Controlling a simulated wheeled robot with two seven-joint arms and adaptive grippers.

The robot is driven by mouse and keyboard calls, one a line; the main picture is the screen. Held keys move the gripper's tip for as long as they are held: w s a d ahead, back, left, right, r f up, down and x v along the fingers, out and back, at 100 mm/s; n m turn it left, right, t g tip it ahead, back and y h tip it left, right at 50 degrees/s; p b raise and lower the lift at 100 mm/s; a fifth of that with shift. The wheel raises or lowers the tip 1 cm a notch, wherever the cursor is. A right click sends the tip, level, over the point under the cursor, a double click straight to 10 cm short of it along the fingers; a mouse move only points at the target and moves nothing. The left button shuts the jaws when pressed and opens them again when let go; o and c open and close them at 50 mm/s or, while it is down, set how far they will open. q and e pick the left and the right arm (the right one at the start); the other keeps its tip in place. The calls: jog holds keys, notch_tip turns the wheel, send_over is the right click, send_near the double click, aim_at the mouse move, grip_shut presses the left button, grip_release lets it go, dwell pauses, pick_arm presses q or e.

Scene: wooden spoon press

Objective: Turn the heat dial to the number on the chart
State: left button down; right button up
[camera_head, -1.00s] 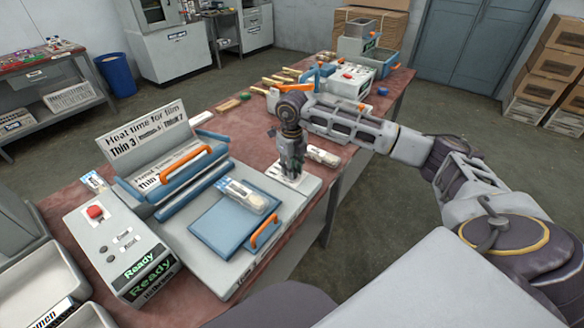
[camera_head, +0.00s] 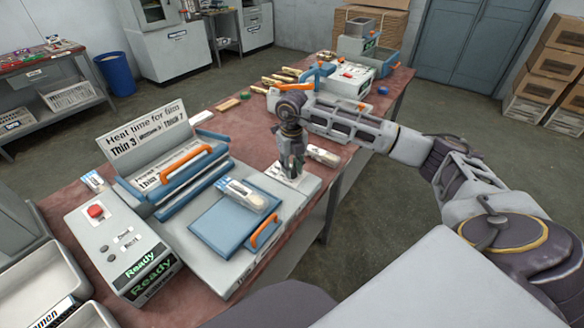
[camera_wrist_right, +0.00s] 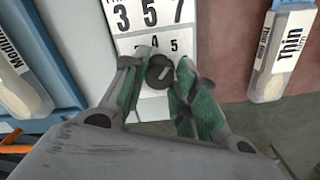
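The heat dial (camera_wrist_right: 159,72) is a small dark knob on a white plate with printed numbers (camera_wrist_right: 150,15); its pale pointer mark tilts up and to the right. My right gripper (camera_wrist_right: 163,66) has one green-padded finger on each side of the dial, with no clear gap on either side. In the head view the right gripper (camera_head: 292,160) points down at the plate on the press's far right corner and hides the dial. My left gripper is not in view.
The press (camera_head: 215,268) has a blue pad (camera_head: 222,228) and orange handles. A labelled packet (camera_head: 243,195) lies on the pad; another (camera_head: 323,155) lies right of the gripper. A control box (camera_head: 118,243) with a red button reads "Ready". Other equipment stands farther back.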

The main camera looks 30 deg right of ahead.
aim_at(293, 170)
jog(key=o, duration=0.3)
jog(key=shift+o, duration=0.2)
notch_tip(293, 170, up, 12)
dwell(0.7)
jog(key=shift+s+f, duration=0.1)
dwell(0.6)
